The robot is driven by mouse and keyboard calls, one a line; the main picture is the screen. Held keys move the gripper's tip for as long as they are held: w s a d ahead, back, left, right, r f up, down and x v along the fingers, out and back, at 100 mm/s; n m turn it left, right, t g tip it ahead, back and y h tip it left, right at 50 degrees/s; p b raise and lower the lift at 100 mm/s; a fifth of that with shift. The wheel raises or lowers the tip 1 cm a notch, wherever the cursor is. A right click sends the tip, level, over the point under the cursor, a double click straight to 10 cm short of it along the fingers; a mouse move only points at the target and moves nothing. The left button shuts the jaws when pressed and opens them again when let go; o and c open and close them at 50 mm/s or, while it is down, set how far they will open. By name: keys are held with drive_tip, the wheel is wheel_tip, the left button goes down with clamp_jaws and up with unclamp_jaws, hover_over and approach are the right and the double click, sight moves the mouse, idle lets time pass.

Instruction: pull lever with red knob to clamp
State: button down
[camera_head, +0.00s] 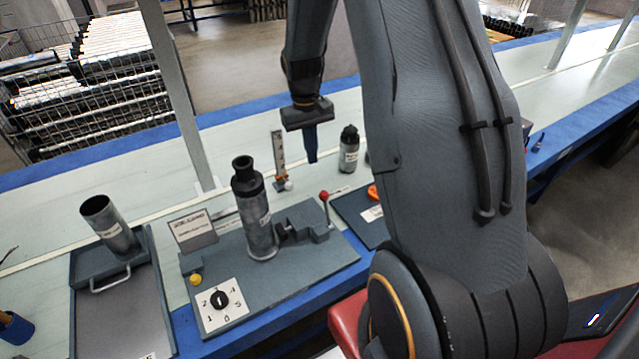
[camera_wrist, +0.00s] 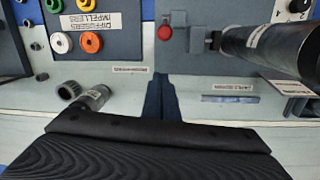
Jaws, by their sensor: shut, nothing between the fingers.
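The lever's red knob (camera_head: 324,196) tops a thin upright rod at the right end of the grey fixture (camera_head: 330,262). The knob also shows in the wrist view (camera_wrist: 164,33), just beyond my fingertips. A metal pump tube (camera_head: 262,235) with a black top stands upright in the fixture, beside the dark grey clamp block (camera_head: 305,222). The tube shows at the right of the wrist view (camera_wrist: 270,45). My gripper (camera_head: 312,160) points down behind and above the knob, apart from it. Its fingers are shut together and empty, also seen in the wrist view (camera_wrist: 160,82).
A small metal cylinder (camera_head: 349,155) with a black cap stands right of my gripper. A labelled upright strip (camera_head: 279,155) stands left of it. A tray of coloured rings (camera_wrist: 110,22) lies beside the fixture. A tilted tube (camera_head: 112,228) stands in the left tray.

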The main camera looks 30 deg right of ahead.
drive_tip(key=shift+f, duration=0.1)
drive_tip(key=p, duration=0.5)
hover_over(326, 209)
drive_tip(key=w, duration=0.5)
wheel_tip(326, 209, down, 8)
drive_tip(key=shift+d, duration=0.2)
drive_tip(key=shift+s, duration=0.1)
